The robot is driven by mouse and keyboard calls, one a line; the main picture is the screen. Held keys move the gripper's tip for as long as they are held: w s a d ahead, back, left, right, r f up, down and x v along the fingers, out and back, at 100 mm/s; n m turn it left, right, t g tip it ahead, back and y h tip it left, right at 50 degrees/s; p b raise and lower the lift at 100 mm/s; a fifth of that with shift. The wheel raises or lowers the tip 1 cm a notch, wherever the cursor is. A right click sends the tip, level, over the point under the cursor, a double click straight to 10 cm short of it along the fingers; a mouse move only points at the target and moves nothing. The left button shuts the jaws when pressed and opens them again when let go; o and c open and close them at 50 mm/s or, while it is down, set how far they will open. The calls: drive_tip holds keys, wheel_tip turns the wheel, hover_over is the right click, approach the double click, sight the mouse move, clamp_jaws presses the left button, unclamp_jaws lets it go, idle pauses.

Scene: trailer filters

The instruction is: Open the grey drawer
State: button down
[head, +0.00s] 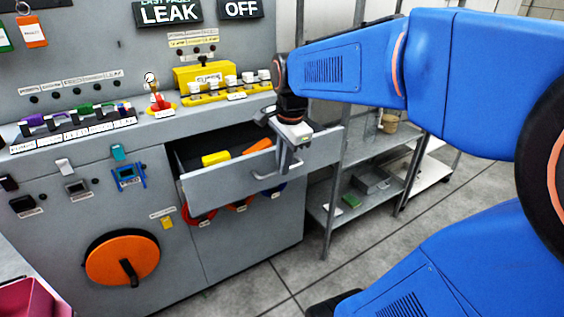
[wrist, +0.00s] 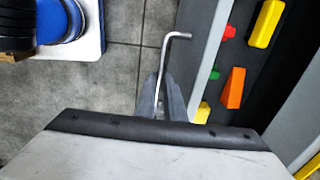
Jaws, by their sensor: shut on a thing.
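The grey drawer (head: 232,186) in the cabinet stands pulled out, with its inside visible from above. It holds a yellow block (head: 215,158) and an orange wedge (head: 257,146); the wrist view also shows a red piece (wrist: 229,32) and a green piece (wrist: 214,74). A metal bar handle (head: 268,174) is on the drawer's front. My gripper (head: 286,168) comes down over the front edge and is shut on the handle. In the wrist view the handle (wrist: 174,38) runs between the fingers (wrist: 162,103), whose tips are partly hidden.
The cabinet's front carries an orange round knob (head: 124,257) and several switches. A metal shelf rack (head: 365,190) stands close to the right of the drawer. Tiled floor (head: 290,285) in front of the cabinet is clear. A pink bin (head: 35,298) is at the lower left.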

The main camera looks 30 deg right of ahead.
drive_tip(key=c, duration=1.8)
unclamp_jaws()
drive_tip(key=shift+c, duration=0.2)
drive_tip(key=shift+r, duration=0.1)
drive_tip(key=s+r, duration=0.3)
drive_tip(key=r, duration=1.4)
drive_tip(key=shift+s+f, duration=0.15)
drive_tip(key=s+a+f+n+t, duration=0.1)
drive_tip(key=s+a+f+n, duration=0.1)
drive_tip(key=f+n, duration=0.4)
drive_tip(key=s+a+f+n, duration=0.3)
drive_tip(key=f+n, duration=0.3)
drive_tip(key=f, duration=0.2)
drive_tip(key=s+a+f+n+t, duration=0.1)
drive_tip(key=s+a+f+n, duration=0.1)
drive_tip(key=s+f+n, duration=0.3)
wheel_tip(320, 180, down, 2)
drive_tip(key=shift+a+f+n+t, duration=0.15)
drive_tip(key=shift+f+n+t, duration=0.15)
drive_tip(key=shift+n, duration=0.4)
